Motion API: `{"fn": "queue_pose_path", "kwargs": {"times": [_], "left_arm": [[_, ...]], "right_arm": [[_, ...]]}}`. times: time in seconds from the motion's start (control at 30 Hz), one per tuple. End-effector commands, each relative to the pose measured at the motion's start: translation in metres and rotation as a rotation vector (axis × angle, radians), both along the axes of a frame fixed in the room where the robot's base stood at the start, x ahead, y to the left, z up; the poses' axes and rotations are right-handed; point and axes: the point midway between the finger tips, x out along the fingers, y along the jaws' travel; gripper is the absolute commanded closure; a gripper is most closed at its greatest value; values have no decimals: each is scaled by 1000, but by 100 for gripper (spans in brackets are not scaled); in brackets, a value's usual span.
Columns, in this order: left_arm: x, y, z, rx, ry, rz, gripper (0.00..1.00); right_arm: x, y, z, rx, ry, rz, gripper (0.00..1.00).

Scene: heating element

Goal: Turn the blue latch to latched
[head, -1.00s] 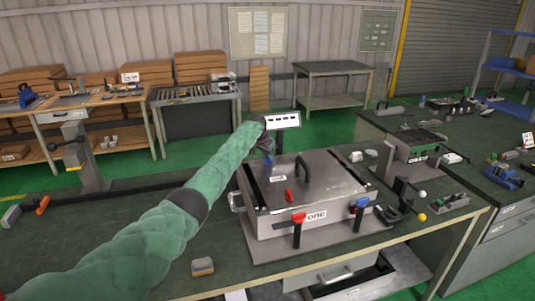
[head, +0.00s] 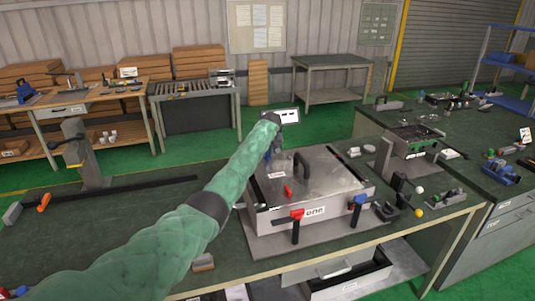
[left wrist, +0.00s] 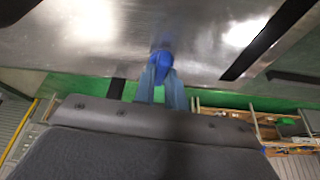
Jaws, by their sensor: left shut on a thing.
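A metal box with a hinged-looking flat lid and a dark handle (head: 302,164) stands on the near table. On its front face are a red latch (head: 296,215) at left and a blue latch (head: 357,203) at right. My left gripper (head: 268,157) is at the box's back left corner, largely hidden by my own arm. In the left wrist view its fingers (left wrist: 160,88) are shut on a blue piece (left wrist: 161,66) against the shiny metal, which looks like another blue latch. Its exact angle is hard to tell. My right gripper is out of view.
A small red lever (head: 288,190) sits on the lid. A small block (head: 203,262) lies at the table's front edge. An open drawer (head: 345,275) is below.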

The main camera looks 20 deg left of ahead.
Motion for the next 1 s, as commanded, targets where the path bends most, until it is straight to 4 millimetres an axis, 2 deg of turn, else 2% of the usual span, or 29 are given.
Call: {"fn": "queue_pose_path", "kwargs": {"times": [0.3,0.87,0.9,1.0], "left_arm": [[1,-1,1,0,0,126,100],[1,-1,1,0,-1,152,100],[1,-1,1,0,-1,152,82],[1,-1,1,0,-1,152,65]], "right_arm": [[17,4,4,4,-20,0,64],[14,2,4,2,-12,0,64],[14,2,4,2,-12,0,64],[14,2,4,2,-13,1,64]]}}
